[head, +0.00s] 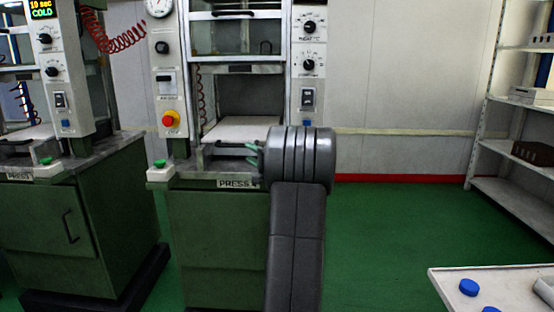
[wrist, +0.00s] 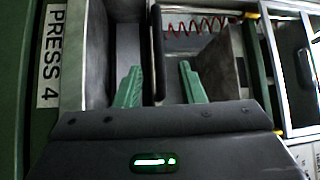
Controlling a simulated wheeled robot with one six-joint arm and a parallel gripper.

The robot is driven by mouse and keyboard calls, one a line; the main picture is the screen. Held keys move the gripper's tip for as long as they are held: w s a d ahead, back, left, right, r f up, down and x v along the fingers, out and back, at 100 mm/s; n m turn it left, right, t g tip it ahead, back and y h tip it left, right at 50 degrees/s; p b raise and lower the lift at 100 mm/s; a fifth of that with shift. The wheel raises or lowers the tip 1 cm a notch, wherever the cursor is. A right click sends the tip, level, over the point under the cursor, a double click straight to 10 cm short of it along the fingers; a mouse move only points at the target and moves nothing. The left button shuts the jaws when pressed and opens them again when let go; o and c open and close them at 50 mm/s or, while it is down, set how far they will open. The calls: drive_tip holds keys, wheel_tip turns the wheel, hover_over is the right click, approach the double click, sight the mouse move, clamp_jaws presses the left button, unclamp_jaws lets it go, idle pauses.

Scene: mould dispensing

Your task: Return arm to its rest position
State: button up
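My arm (head: 296,240) rises in front of the press marked PRESS 4, and its dark rounded joint covers part of the press front. My gripper (wrist: 160,85) shows in the wrist view with two green fingers spread apart. A dark bar (wrist: 157,45) lies in the gap between them, with space on both sides; I cannot tell its depth. In the head view the green fingertips (head: 252,151) show just left of the joint, at the front of the press opening. The rest of the gripper is hidden there.
PRESS 4 (head: 217,238) has a pale lower plate (head: 245,130) and a red stop button (head: 170,119). Another press (head: 60,220) stands to its left, its display reading COLD. A table (head: 520,285) with blue round items is at lower right, shelves (head: 510,150) at right. Green floor (head: 400,230) between is clear.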

sight(238, 146)
drive_tip(key=p+x, duration=0.1)
drive_tip(key=x, duration=0.8)
drive_tip(key=shift+w+d, duration=0.1)
drive_tip(key=shift+s, duration=0.5)
drive_tip(key=shift+w, duration=0.1)
